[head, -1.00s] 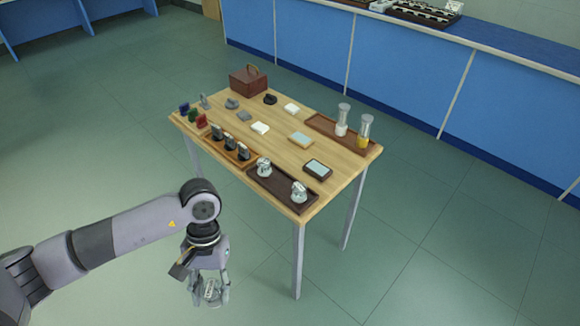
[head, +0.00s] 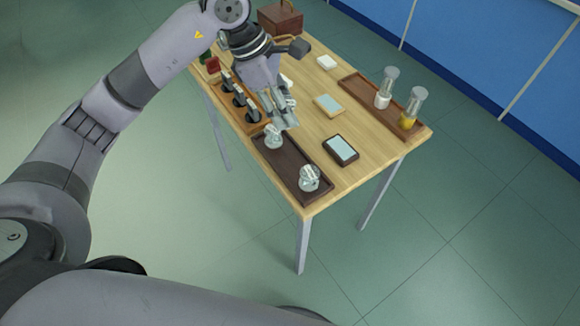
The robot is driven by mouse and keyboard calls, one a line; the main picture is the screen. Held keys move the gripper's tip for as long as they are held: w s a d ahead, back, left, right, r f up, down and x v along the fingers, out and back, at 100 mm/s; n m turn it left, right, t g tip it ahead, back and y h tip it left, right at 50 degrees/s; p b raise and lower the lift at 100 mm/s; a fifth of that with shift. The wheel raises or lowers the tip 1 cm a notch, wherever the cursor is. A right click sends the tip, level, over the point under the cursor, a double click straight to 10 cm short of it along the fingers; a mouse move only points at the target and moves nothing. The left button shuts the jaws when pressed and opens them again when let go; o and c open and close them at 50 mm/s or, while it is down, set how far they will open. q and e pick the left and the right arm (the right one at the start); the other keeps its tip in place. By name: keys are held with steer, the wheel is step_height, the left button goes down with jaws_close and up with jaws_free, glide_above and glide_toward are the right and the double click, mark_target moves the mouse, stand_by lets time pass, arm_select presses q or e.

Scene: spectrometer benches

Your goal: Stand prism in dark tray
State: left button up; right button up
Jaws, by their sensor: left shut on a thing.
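The dark tray (head: 289,164) lies along the near edge of the table. One clear prism (head: 273,137) stands at its far left end and another clear prism (head: 309,179) at its near right end, with bare tray between them. My left gripper (head: 284,121) is above the tray's far end, pointing down. It is shut on a clear prism, which is mostly hidden by the fingers in the head view. I cannot tell the gap between the held prism and the tray. My right gripper is out of view.
An orange-brown tray (head: 262,121) with several dark-topped pieces adjoins the dark tray. A dark-framed pad (head: 341,149) and a tan pad (head: 329,105) lie to the right. A long brown tray (head: 359,88) holds two glass bottles. A brown case (head: 281,19) is behind.

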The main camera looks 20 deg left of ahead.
mark_target(291, 97)
arm_select(q)
steer(key=w+r+n, duration=0.1)
steer(key=n+t, duration=0.1)
steer(key=shift+w+d+r+n+b, duration=0.25)
steer(key=shift+w+r+n+b, duration=0.05)
steer(key=shift+w+r+b, duration=0.1)
steer(key=shift+w+r+n+y, duration=0.15)
steer(key=shift+n+y, duration=0.25)
steer(key=shift+n, duration=0.1)
step_height(291, 97, down, 14)
steer(key=shift+f+p, duration=0.25)
steer(key=shift+p, duration=0.6)
step_height(291, 97, down, 5)
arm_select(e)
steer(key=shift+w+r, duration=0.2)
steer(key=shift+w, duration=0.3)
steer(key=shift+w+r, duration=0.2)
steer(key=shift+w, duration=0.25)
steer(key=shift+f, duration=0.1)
arm_select(q)
steer(key=o, duration=0.8)
steer(key=shift+f, duration=0.15)
steer(key=shift+c, duration=0.2)
steer(key=o, duration=0.4)
steer(key=shift+o, duration=0.2)
